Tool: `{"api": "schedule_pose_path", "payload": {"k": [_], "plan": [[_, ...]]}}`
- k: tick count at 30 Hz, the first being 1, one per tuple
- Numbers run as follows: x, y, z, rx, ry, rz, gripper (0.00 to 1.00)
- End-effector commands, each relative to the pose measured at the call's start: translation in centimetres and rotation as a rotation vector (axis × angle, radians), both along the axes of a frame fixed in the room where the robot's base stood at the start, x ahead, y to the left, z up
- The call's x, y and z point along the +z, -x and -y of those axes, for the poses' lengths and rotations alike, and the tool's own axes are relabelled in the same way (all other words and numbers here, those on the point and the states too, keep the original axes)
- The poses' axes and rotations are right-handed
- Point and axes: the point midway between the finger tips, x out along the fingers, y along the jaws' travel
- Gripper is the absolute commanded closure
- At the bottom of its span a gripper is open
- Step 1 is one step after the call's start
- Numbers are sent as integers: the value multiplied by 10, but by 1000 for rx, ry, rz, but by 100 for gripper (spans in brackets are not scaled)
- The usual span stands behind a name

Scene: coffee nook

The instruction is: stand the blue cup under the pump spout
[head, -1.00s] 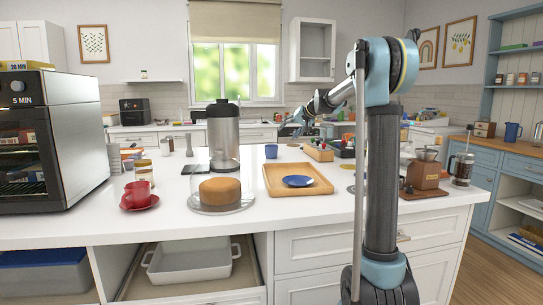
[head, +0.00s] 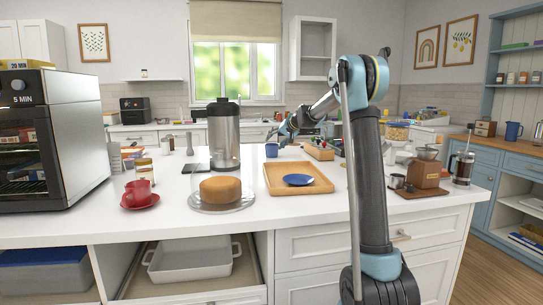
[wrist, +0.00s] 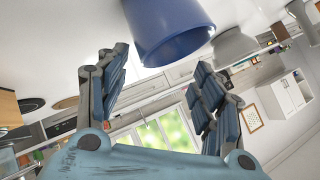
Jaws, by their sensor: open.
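The blue cup (head: 271,150) stands upright on the white counter, to the right of the steel pump pot (head: 224,138) and behind the wooden tray. The cup is apart from the pot and not under its top; the spout is hard to make out. My gripper (head: 279,137) is open, just above and to the right of the cup in the head view. In the wrist view the cup (wrist: 170,32) shows large just beyond and between the spread fingertips of my gripper (wrist: 162,60). No grip on the cup is visible.
A cake (head: 220,188) stands in front of the pot. A red cup (head: 139,190) is at left, a coffee grinder (head: 426,172) at right. A wooden box (head: 319,153) stands right of the cup.

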Motion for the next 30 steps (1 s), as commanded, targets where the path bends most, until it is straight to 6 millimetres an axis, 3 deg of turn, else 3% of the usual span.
{"api": "schedule_pose_path", "payload": {"k": [9,17,18,26,30], "plan": [[-22,-22,-24,1,1,0,39],[-25,-25,-26,-1,1,0,39],[-25,-25,-26,-1,1,0,41],[-25,-25,-26,-1,1,0,100],[-25,-25,-25,-1,2,0,100]]}}
